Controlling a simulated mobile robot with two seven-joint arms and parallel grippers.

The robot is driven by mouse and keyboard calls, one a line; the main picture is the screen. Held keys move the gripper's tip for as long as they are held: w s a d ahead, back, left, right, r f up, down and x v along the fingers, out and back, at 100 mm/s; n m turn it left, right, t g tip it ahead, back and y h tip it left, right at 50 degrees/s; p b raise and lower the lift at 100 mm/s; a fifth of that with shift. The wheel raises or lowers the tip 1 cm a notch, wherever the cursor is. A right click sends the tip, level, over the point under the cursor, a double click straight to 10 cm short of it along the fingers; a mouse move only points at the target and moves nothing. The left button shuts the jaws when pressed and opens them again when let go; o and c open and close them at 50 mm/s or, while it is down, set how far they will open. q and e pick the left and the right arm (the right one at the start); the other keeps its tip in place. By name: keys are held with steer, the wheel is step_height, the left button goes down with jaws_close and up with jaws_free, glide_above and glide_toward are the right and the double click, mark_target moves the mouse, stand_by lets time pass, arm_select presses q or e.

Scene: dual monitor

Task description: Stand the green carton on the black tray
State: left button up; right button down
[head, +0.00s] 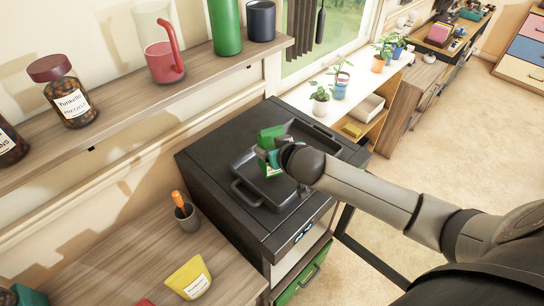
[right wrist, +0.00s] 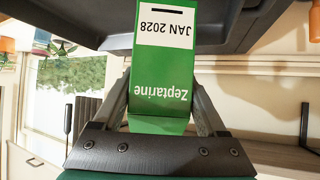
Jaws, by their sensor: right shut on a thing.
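The green carton (head: 270,134) is in my right gripper (head: 274,156), over the black tray (head: 262,189). In the right wrist view the carton (right wrist: 160,75) stands between the two fingers of my right gripper (right wrist: 163,100), its "Zeptarine" and "JAN 2028" print upside down in the picture. The fingers are shut on its sides. The carton looks roughly upright. Its lower end is partly hidden by the gripper in the head view, and I cannot tell whether it touches the tray. My left gripper is not in view.
The tray lies on a dark cabinet (head: 208,160). A shelf (head: 120,100) at the left bears a jar (head: 66,95), a pitcher (head: 160,50) and a green cylinder (head: 225,25). A lower wooden surface holds a cup (head: 187,215) and a yellow packet (head: 189,278). Potted plants stand by the window.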

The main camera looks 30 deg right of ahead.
steer(key=shift+f, duration=1.65)
steer(key=shift+f, duration=0.1)
jaws_free()
steer(key=shift+f, duration=0.1)
steer(key=v, duration=1.2)
steer(key=shift+r+p, duration=0.2)
steer(key=shift+p, duration=0.15)
